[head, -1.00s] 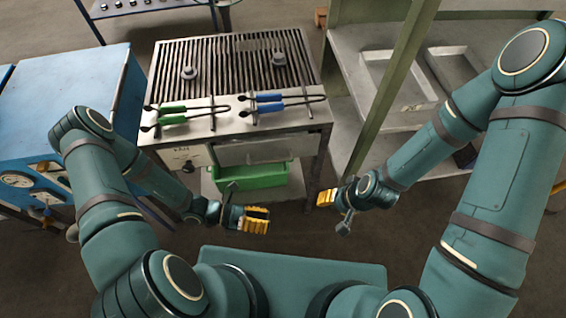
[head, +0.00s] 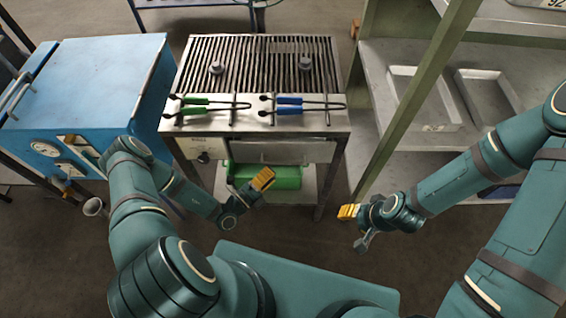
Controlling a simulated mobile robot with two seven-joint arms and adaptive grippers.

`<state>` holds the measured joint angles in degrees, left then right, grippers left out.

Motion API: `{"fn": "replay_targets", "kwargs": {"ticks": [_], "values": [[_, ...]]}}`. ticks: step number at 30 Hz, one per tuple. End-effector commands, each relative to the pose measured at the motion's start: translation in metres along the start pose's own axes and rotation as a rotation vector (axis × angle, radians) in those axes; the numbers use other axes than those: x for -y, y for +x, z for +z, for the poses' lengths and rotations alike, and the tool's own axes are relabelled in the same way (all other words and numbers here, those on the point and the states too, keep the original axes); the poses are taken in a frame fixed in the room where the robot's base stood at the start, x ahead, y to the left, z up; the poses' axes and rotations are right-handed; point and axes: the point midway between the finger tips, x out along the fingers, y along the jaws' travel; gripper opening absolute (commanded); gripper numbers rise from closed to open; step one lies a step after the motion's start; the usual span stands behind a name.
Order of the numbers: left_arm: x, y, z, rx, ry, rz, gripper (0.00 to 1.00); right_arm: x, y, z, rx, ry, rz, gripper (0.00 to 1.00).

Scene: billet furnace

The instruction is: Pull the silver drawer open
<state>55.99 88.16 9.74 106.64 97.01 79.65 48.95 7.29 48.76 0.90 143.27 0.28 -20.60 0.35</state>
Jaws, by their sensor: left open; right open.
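The silver drawer (head: 283,152) is a flat metal front under the top of the grill-like bench, to the right of a knob plate. It looks shut. My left gripper (head: 263,180), with yellow finger pads, is open and empty, in front of and below the drawer front, apart from it as far as I can tell. It overlaps the green bin in the picture. My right gripper (head: 348,211), also yellow-padded, is open and empty, to the right of the bench's front leg and farther from the drawer.
Green-handled tongs (head: 208,107) and blue-handled tongs (head: 302,106) lie on the bench's front ledge. A green bin (head: 285,177) sits on its lower shelf. A blue cabinet (head: 92,82) stands left. A green-framed shelf with metal trays (head: 424,97) stands right.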

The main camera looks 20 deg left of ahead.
Motion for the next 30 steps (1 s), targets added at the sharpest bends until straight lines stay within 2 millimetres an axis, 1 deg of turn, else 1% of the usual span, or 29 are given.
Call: {"fn": "replay_targets", "kwargs": {"ticks": [1,3,9,15,23,24,26,27,30], "values": [[0.001,0.011,-0.001,-0.004,0.000,-0.002,0.41,0.000,0.000,0.000,0.000,0.000,0.000,0.47],[0.000,0.023,-0.001,-0.004,0.000,-0.002,0.41,0.000,0.001,0.000,0.000,0.000,0.000,0.47],[0.000,0.050,-0.001,-0.003,0.001,0.000,0.41,-0.001,0.001,0.001,0.001,0.000,0.000,0.47],[0.000,0.060,-0.001,-0.002,0.001,0.000,0.41,-0.001,0.002,0.001,0.002,0.000,0.000,0.47],[0.000,0.061,0.000,-0.002,0.001,0.000,0.41,-0.001,0.002,0.001,0.002,0.000,0.000,0.47],[0.000,0.060,-0.001,-0.002,0.001,0.000,0.33,-0.001,0.002,0.001,0.002,0.000,0.000,0.47],[0.000,0.060,-0.001,-0.002,0.001,0.000,0.12,-0.001,0.002,0.001,0.002,0.000,0.000,0.47],[0.000,0.060,-0.001,-0.002,0.001,0.000,0.00,-0.001,0.002,0.001,0.002,0.000,0.000,0.47],[0.000,0.060,-0.001,-0.002,0.001,0.000,0.00,-0.001,0.002,0.001,0.002,0.000,0.000,0.47]]}}
